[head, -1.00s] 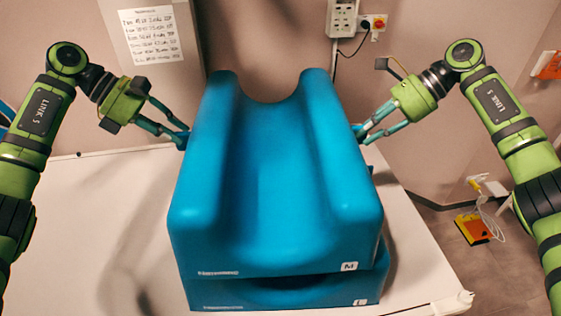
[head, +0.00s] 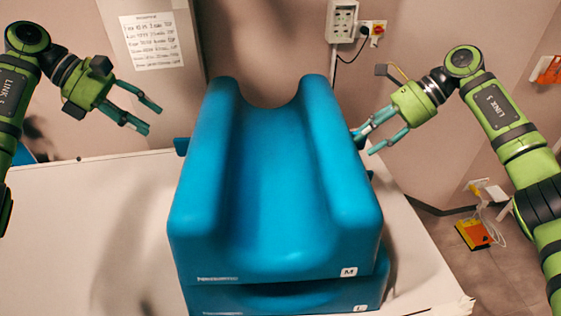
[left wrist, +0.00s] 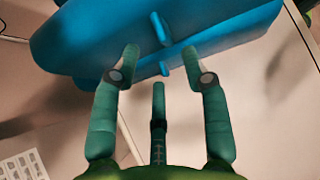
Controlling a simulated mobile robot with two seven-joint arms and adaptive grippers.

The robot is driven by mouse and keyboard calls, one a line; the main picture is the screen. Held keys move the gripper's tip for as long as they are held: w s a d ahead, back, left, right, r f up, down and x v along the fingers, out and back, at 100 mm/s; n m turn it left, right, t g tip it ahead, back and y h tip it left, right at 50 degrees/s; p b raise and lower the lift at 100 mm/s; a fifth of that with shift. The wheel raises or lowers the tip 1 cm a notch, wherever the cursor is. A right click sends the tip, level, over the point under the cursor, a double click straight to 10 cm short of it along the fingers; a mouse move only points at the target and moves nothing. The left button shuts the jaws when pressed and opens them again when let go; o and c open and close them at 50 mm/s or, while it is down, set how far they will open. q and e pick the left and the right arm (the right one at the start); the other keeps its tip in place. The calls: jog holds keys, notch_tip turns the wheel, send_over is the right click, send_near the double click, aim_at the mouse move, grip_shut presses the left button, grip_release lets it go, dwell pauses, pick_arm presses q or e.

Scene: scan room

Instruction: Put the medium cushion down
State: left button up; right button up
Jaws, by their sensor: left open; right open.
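The medium cushion (head: 272,180), blue with a channel down its middle and an "M" label, rests on top of the blue large cushion (head: 290,297), labelled "L", on the white table. My left gripper (head: 147,117) is open and empty, apart from the cushion on its left. In the left wrist view its open fingers (left wrist: 160,60) point at the blue cushion side (left wrist: 100,40) with its small handle tabs. My right gripper (head: 362,142) is open beside the medium cushion's right side, close to it; whether it touches cannot be told.
The white table (head: 80,220) has free room on the left. A wall with a paper sheet (head: 152,40) and a socket box (head: 343,20) stands behind. An orange-yellow pedal (head: 474,234) with cables lies on the floor at right.

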jog(key=v, duration=1.2)
dwell(0.4)
